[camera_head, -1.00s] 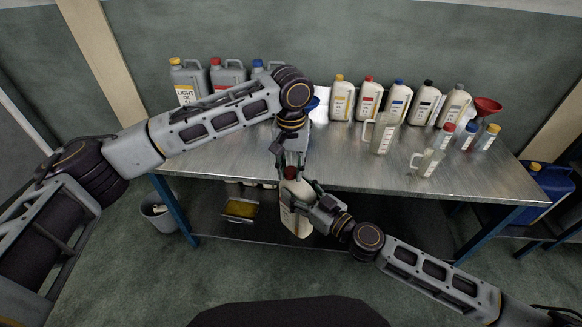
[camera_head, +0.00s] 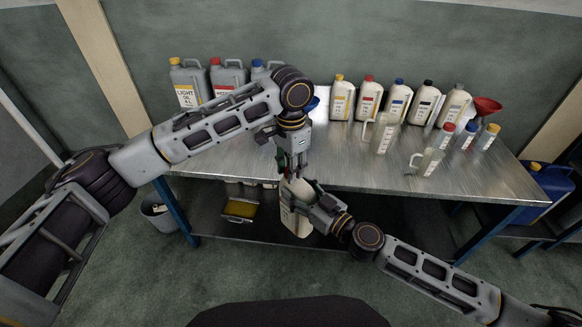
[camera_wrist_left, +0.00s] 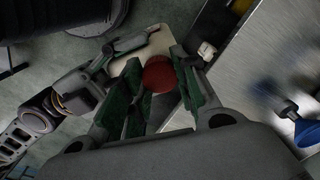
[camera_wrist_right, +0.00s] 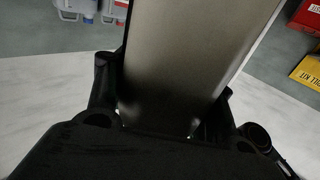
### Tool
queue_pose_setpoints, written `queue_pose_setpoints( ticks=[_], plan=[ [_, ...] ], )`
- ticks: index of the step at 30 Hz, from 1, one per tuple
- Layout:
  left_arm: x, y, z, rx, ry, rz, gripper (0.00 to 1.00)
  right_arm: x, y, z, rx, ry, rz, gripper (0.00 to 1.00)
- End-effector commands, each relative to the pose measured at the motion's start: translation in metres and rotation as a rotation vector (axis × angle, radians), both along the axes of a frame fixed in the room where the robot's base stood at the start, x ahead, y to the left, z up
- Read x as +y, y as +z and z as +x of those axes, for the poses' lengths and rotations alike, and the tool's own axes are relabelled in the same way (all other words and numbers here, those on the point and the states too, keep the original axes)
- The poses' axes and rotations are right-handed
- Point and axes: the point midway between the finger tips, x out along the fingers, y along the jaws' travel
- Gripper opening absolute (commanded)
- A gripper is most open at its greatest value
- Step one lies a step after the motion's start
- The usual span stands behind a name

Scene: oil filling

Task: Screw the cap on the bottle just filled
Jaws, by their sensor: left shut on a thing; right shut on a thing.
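The bottle (camera_head: 293,222) is a pale container held upright, or nearly so, in front of the table's front edge. My right gripper (camera_head: 309,190) is shut on its upper body. The bottle's wall fills the middle of the right wrist view (camera_wrist_right: 190,60). My left gripper (camera_head: 292,175) points down over the bottle's top and is shut on the red cap (camera_wrist_left: 159,75), which shows between its fingers in the left wrist view. The cap sits over the bottle's top there. Its threads and the neck are hidden, so I cannot tell how tight it is.
Several pale bottles (camera_head: 368,100) and grey canisters (camera_head: 188,84) line the back of the metal table (camera_head: 455,172). Measuring jugs (camera_head: 384,134), small capped containers (camera_head: 465,137) and a red funnel (camera_head: 488,104) stand at the right. A bucket (camera_head: 158,214) stands on the floor at left.

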Motion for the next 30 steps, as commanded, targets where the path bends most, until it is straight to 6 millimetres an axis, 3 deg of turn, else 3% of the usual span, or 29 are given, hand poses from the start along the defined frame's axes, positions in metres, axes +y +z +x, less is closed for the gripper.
queue_pose_setpoints(
  ticks=[18,23,24,28,30],
  plan=[
    [0.0014,-0.0004,0.0007,-0.001,-0.497,0.001,0.01,-0.0008,0.0009,0.0008,-0.001,-0.002,0.001,0.00],
    [0.0016,-0.0004,0.0009,-0.001,-0.502,0.003,0.01,-0.0007,0.0009,0.0007,-0.001,-0.002,0.001,0.00],
    [0.0017,-0.0004,0.0009,-0.001,-0.502,0.003,0.33,-0.0007,0.0009,0.0007,-0.001,-0.002,0.001,0.00],
    [0.0014,-0.0004,0.0007,-0.001,-0.501,0.001,0.50,-0.0005,0.0009,0.0005,-0.001,-0.002,0.001,0.00],
    [0.0010,-0.0004,0.0005,-0.001,-0.502,0.001,0.51,-0.0004,0.0009,0.0005,-0.001,-0.001,0.001,0.00]
  ],
)
